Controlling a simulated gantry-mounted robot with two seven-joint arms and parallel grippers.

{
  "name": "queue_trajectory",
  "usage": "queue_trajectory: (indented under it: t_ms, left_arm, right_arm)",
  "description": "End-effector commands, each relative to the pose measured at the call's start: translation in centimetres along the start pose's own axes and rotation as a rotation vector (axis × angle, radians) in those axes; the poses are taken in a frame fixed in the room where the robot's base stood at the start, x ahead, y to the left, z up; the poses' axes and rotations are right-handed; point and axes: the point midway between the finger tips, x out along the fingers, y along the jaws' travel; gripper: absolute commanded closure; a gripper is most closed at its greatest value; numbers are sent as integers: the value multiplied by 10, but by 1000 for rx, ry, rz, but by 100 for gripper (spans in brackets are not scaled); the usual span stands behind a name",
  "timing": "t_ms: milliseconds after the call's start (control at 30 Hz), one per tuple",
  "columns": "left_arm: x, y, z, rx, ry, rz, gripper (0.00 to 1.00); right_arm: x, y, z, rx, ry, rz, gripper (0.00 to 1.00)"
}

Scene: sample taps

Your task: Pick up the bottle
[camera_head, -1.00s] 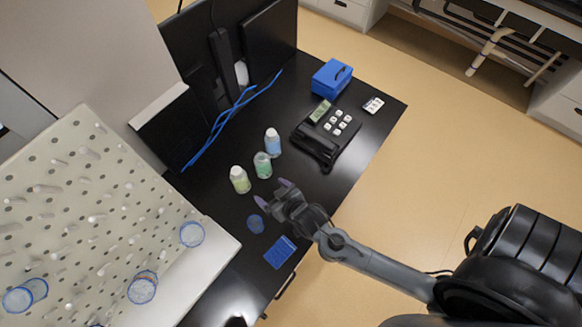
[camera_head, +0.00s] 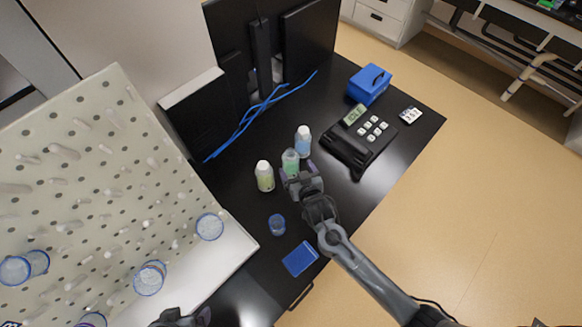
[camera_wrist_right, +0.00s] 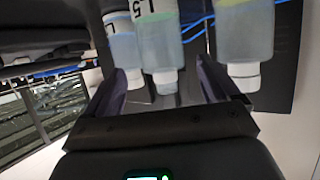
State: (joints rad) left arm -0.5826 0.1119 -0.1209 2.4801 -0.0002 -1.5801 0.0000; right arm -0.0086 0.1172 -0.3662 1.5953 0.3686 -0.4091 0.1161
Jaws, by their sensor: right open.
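Three small bottles stand upright on the black desk in the head view: a yellow-green one with a white cap (camera_head: 265,177), a green one (camera_head: 289,160) and a pale blue one with a white cap (camera_head: 303,141). My right gripper (camera_head: 299,172) is open beside the green bottle, on its near side. In the right wrist view the bottles appear inverted, and the middle bottle (camera_wrist_right: 158,45) shows between the two open fingers (camera_wrist_right: 162,85). Whether a finger touches it cannot be told. My left gripper (camera_head: 188,317) barely shows at the bottom edge.
A black phone (camera_head: 348,155), a blue box (camera_head: 369,84) and a white-faced device (camera_head: 410,115) lie to the right. A blue cup (camera_head: 277,224) and a blue pad (camera_head: 300,258) lie nearer. A white peg rack (camera_head: 70,120) stands left; monitors (camera_head: 318,45) stand behind.

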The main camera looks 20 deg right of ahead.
Motion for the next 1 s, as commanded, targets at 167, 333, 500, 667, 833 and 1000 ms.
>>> queue_trajectory:
  t_ms: [167,333,500,667,833,1000]
  left_arm:
    - [0,-2,0,5,0,-5,7]
    - [-1,-3,0,10,0,-10,7]
    - [-3,-4,-1,12,0,-11,7]
    - [-2,-4,-1,11,1,-11,7]
    - [-2,-3,-1,8,2,-8,7]
    - [-2,-1,-2,2,3,-3,7]
  right_arm:
    - [11,0,0,2,0,0,11]
    - [21,-1,1,0,-1,0,11]
    - [40,-3,4,0,-1,0,11]
    - [56,-2,6,0,0,1,11]
    - [63,-2,6,1,0,0,11]
    - [63,-2,6,1,0,0,11]
